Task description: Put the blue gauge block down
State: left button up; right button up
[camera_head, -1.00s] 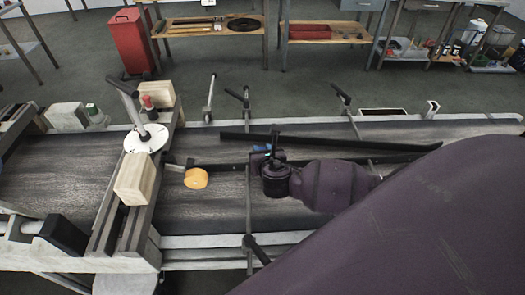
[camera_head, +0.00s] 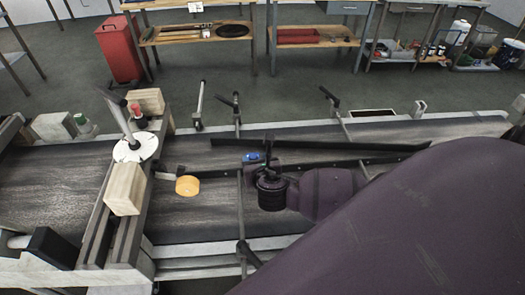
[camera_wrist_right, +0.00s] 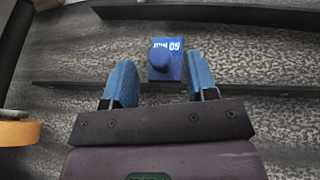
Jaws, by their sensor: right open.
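The blue gauge block (camera_head: 253,157), with a round knob and white lettering, is on the dark conveyor belt between the two black guide rails. It also shows in the right wrist view (camera_wrist_right: 166,68), upside down. My right gripper (camera_head: 262,170) is beside it, partly covering it in the head view. In the right wrist view its blue fingers (camera_wrist_right: 160,82) are spread, with the block between and just beyond their tips and a gap on both sides. My left gripper is not in view.
An orange round piece (camera_head: 187,186) lies on the belt (camera_head: 60,170) to the left, near the end of a rail. A cross frame with wooden blocks (camera_head: 125,188) and a white disc (camera_head: 135,147) spans the belt. The far guide rail (camera_head: 320,144) runs behind the block.

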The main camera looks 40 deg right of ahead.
jog(key=v, duration=0.8)
jog(key=shift+s+a+r, duration=0.15)
jog(key=shift+s+a, duration=0.05)
jog(key=shift+s, duration=0.1)
